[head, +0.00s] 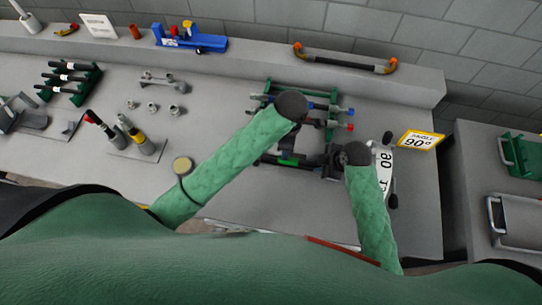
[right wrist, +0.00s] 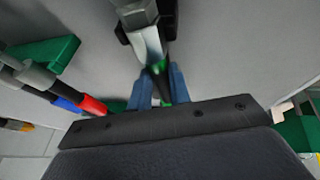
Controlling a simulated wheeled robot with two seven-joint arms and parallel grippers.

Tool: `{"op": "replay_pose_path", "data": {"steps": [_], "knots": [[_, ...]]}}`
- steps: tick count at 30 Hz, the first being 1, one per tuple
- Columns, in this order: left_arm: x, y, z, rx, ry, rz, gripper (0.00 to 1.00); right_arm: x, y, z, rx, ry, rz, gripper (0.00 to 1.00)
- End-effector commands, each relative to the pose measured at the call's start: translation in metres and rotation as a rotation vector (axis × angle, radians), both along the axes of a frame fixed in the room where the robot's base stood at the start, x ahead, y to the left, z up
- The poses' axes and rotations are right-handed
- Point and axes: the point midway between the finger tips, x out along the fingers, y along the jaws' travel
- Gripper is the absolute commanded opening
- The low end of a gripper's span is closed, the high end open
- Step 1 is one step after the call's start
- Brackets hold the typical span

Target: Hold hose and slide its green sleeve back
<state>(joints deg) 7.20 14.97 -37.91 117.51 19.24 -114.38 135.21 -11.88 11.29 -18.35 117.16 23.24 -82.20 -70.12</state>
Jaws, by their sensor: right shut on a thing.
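A dark hose (head: 268,158) with a bright green sleeve (head: 288,160) lies across the middle of the bench in the head view. My right gripper (head: 318,160) comes in from the right beside the sleeve. In the right wrist view its blue fingers (right wrist: 162,88) are shut around the green sleeve (right wrist: 158,68), which shows between them; the hose there is mostly hidden. My left gripper (head: 303,130) is above the hose, largely hidden behind the end of its arm, and I cannot see its fingers clearly. A grey metal piece (right wrist: 148,42) is just beyond the right fingers.
A green rack (head: 262,98) with blue- and red-tipped hoses stands behind the grippers. A yellow-framed 90° sign (head: 420,140) is to the right. The bench (head: 215,100) has bare room behind my left arm.

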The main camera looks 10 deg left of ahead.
Motion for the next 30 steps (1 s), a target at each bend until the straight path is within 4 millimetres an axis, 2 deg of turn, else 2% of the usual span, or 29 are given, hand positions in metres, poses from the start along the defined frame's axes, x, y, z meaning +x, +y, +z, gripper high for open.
{"op": "replay_pose_path", "data": {"steps": [1,11,26,27,30], "knots": [[0.001,0.000,0.012,0.000,-0.005,-0.001,0.52,-0.001,0.000,-0.001,-0.001,0.002,0.001,0.00],[0.003,-0.001,0.032,0.000,-0.007,-0.003,0.52,-0.001,0.000,-0.001,-0.001,0.002,0.001,0.00],[0.001,0.000,0.038,0.000,0.000,0.000,0.52,-0.001,0.000,-0.001,-0.001,0.002,0.001,0.00],[0.001,0.000,0.038,0.000,0.000,0.000,0.52,-0.001,0.000,-0.001,-0.001,0.002,0.001,0.21],[0.001,0.000,0.038,0.001,0.000,0.000,0.52,0.000,0.000,-0.001,-0.001,0.002,0.001,0.41]]}}
